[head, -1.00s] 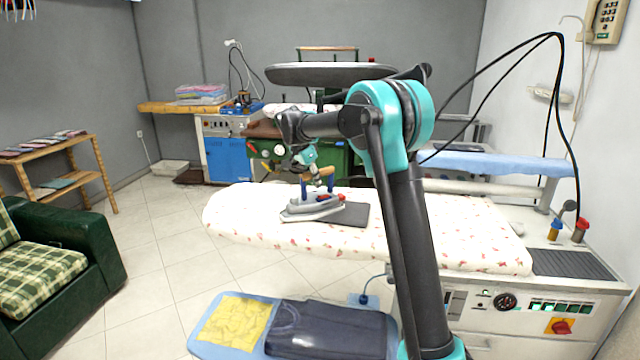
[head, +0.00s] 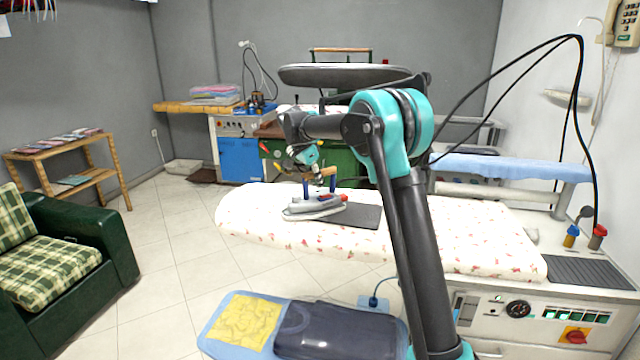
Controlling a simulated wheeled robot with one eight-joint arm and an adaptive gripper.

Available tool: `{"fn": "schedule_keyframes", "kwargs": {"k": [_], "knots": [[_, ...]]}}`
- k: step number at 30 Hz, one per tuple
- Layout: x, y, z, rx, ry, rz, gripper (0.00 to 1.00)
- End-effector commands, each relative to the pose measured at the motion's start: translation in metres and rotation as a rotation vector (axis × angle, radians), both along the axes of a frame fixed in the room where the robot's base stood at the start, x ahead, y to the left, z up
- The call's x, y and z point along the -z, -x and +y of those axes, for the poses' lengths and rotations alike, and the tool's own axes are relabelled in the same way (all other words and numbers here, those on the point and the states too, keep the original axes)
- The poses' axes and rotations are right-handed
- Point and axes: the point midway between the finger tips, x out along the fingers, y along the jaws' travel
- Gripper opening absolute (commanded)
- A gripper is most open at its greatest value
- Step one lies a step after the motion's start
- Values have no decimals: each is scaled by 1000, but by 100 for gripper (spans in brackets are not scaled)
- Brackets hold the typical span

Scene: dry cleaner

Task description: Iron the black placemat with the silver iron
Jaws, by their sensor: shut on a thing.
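The silver iron (head: 314,208) sits on the left part of the black placemat (head: 362,216), low and flat; whether its sole presses on the cloth is hard to tell. The placemat lies flat on the flowered ironing board (head: 440,230), its left part hidden by the iron. My gripper (head: 318,177) points down from above and is shut on the iron, at its upper handle. The fingertips are small and partly hidden here.
The control panel (head: 535,312) is below the board's right end. A smaller blue board (head: 218,342) with yellow cloth and dark folded clothing (head: 335,331) stands in front. A green armchair (head: 60,255) is at left. Tiled floor between is clear.

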Motion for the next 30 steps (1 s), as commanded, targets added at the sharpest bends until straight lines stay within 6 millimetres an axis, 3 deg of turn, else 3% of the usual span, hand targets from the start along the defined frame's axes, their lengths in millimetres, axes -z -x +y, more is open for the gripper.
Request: {"fn": "schedule_keyframes", "kwargs": {"k": [22, 30], "knots": [[2, -39, -12, 1, 1, -2, 0], [3, -42, -14, 1, 1, -2, 0]]}}
